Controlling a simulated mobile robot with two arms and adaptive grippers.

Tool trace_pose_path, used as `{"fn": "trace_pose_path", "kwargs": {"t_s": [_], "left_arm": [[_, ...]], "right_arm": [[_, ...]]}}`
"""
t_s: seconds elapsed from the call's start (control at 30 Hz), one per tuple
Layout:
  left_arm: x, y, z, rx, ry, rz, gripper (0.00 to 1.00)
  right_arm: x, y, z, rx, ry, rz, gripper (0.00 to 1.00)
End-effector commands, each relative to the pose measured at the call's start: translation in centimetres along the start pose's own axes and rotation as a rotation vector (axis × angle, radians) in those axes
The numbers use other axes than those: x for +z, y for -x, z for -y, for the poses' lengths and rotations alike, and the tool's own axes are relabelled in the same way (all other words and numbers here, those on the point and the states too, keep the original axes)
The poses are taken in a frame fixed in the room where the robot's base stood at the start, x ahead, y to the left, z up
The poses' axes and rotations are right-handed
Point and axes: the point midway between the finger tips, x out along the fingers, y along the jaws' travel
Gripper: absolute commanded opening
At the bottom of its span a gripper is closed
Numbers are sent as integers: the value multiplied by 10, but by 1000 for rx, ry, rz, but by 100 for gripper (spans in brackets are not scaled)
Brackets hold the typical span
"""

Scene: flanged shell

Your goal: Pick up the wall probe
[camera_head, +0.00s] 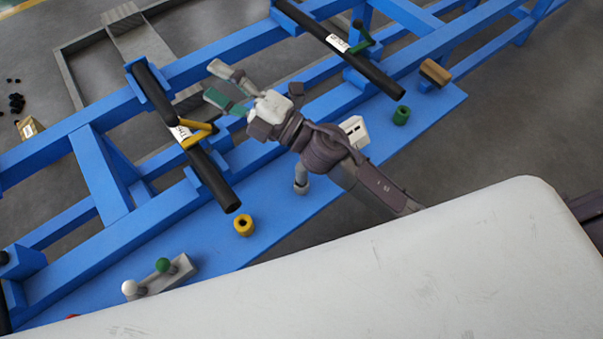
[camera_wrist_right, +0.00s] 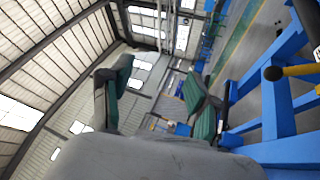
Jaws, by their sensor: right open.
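I cannot tell for sure which thing is the wall probe. A small grey upright piece with a round foot (camera_head: 301,184) stands on the blue bench, partly beside my right arm. A white box-shaped device (camera_head: 354,131) stands behind that arm, partly hidden. My right gripper (camera_head: 217,84) is open and empty, above the blue frame near the yellow-handled black pipe, away from both pieces. In the right wrist view its green-padded fingers (camera_wrist_right: 160,97) are spread with only the distant hall between them. My left gripper does not show.
Black labelled pipes (camera_head: 217,181) (camera_head: 365,66) cross the blue frame (camera_head: 100,175). A yellow ring (camera_head: 243,225), a green ring (camera_head: 401,116) and a grey holder (camera_head: 172,275) with green and white balls stand on the bench. A large white surface (camera_head: 400,270) fills the foreground.

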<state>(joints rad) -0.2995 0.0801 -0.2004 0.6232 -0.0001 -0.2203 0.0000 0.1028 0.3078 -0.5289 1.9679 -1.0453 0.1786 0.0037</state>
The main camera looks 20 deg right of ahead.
Motion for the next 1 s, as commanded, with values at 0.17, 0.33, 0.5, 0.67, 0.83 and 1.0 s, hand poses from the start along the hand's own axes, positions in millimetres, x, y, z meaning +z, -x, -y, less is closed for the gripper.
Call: {"fn": "trace_pose_path", "kwargs": {"t_s": [0.17, 0.33, 0.5, 0.67, 0.83, 1.0], "left_arm": [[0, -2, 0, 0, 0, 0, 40], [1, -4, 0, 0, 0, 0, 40], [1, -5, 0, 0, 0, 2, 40], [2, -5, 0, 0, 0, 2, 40], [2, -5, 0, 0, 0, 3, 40], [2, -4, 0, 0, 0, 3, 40]], "right_arm": [[-93, 2, 44, -187, 479, -648, 61], [-77, 66, 119, -581, 875, -1149, 61], [9, 128, 140, -1062, 1114, -1424, 61], [66, 160, 124, -1378, 1193, -1505, 61], [84, 174, 127, -1487, 1200, -1523, 61], [88, 186, 158, -1487, 1198, -1524, 61]]}}
